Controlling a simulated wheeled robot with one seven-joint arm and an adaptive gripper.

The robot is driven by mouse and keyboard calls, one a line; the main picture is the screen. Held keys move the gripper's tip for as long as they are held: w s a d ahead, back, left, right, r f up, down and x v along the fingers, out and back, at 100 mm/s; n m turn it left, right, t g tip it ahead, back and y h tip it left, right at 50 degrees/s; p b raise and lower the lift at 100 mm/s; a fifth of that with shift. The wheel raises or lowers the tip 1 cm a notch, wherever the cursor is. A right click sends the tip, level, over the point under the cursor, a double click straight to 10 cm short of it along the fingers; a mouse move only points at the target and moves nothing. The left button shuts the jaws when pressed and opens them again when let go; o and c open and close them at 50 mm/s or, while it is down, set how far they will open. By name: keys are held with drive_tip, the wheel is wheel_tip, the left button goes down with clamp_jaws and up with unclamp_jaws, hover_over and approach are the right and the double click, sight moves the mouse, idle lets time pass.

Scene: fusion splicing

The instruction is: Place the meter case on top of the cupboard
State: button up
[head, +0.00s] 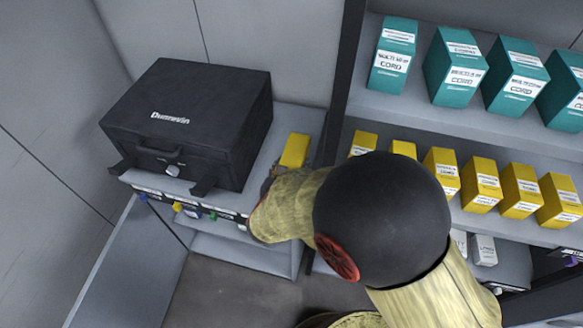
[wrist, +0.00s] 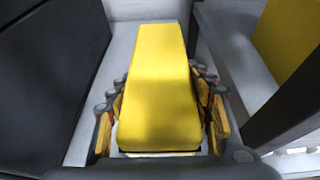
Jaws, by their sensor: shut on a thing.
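The meter case, a plain yellow box (head: 294,150), is over the right end of the cupboard top, to the right of the black lockbox. In the wrist view the yellow box (wrist: 158,85) lies lengthwise between the fingers of my gripper (wrist: 160,110). My gripper is shut on its near end, with fingers along both sides. In the head view my arm hides most of the gripper. The cupboard (head: 300,120) has a light grey top. I cannot tell whether the underside of the box touches it.
A black lockbox (head: 190,115) fills most of the cupboard top, close on the left. A dark shelf post (head: 340,80) stands close on the right. Beyond it, shelves hold teal cord boxes (head: 455,65) and smaller yellow boxes (head: 480,185). Small coloured items hang along the cupboard's front.

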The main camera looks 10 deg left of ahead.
drive_tip(key=shift+r, duration=0.2)
drive_tip(key=shift+f, duration=0.2)
drive_tip(key=o, duration=1.6)
drive_tip(key=shift+o, duration=0.2)
drive_tip(key=shift+r, duration=0.1)
drive_tip(key=shift+s+r, duration=0.15)
drive_tip(key=shift+r, duration=0.05)
drive_tip(key=p+v, duration=0.3)
drive_tip(key=v, duration=0.8)
drive_tip(key=shift+s+p, duration=0.35)
drive_tip(key=shift+p, duration=0.05)
